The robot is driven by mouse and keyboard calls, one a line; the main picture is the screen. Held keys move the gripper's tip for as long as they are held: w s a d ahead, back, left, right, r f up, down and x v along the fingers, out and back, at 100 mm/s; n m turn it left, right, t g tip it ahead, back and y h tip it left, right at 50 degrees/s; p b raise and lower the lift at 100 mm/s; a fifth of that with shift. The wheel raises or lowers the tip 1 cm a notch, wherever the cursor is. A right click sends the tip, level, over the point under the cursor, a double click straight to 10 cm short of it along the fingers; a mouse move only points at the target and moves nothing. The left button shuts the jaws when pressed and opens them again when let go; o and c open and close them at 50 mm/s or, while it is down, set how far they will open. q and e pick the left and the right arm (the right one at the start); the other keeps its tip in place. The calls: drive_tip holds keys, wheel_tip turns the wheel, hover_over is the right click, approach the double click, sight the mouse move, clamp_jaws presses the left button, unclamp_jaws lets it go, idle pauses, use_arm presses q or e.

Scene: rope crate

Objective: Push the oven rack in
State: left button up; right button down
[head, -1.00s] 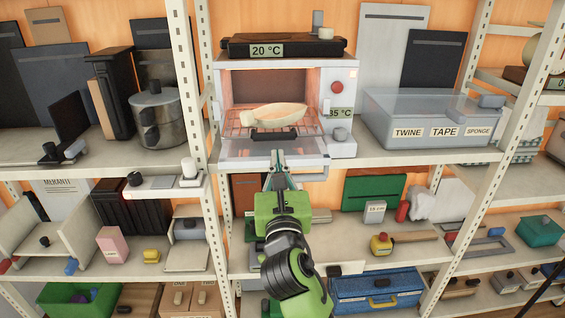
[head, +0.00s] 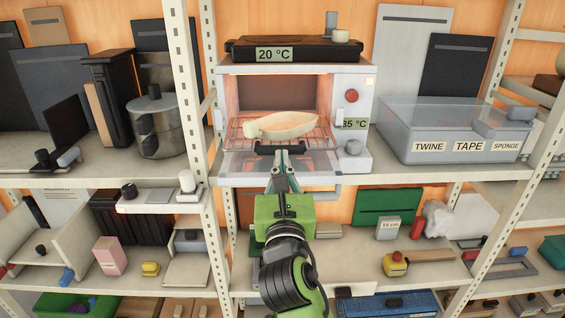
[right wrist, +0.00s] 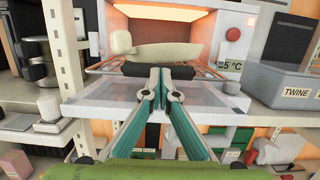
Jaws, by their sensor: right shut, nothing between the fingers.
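The oven (head: 360,120) stands on the upper shelf, its inside glowing and its glass door (head: 240,163) folded down. The oven rack (head: 243,132) lies inside, with a cream dish (head: 283,124) on it. A black handle (head: 279,149) is at the rack's front edge. My right gripper (head: 279,158) is shut and empty, with its tips at the handle. In the right wrist view the fingertips (right wrist: 160,73) meet the black handle (right wrist: 135,69), seemingly touching it; the rack wires (right wrist: 105,64) show beside it. My left gripper is not in view.
A black scale (head: 300,48) sits on top of the oven. A clear lidded box (head: 455,125) stands to the right, and a metal pot (head: 157,125) to the left beyond a white shelf post (head: 188,80). The lower shelf (head: 340,262) holds several small items.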

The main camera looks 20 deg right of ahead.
drive_tip(key=x, duration=0.2)
drive_tip(key=f+p+x, duration=0.1)
drive_tip(key=x, duration=0.2)
drive_tip(key=p+x, duration=0.1)
drive_tip(key=x, duration=0.2)
drive_tip(key=shift+w+f, duration=0.1)
drive_tip(key=shift+f, duration=0.1)
drive_tip(key=shift+w+d, duration=0.2)
drive_tip(key=shift+w, duration=0.25)
drive_tip(key=shift+f+p, duration=0.1)
drive_tip(key=shift+p, duration=0.2)
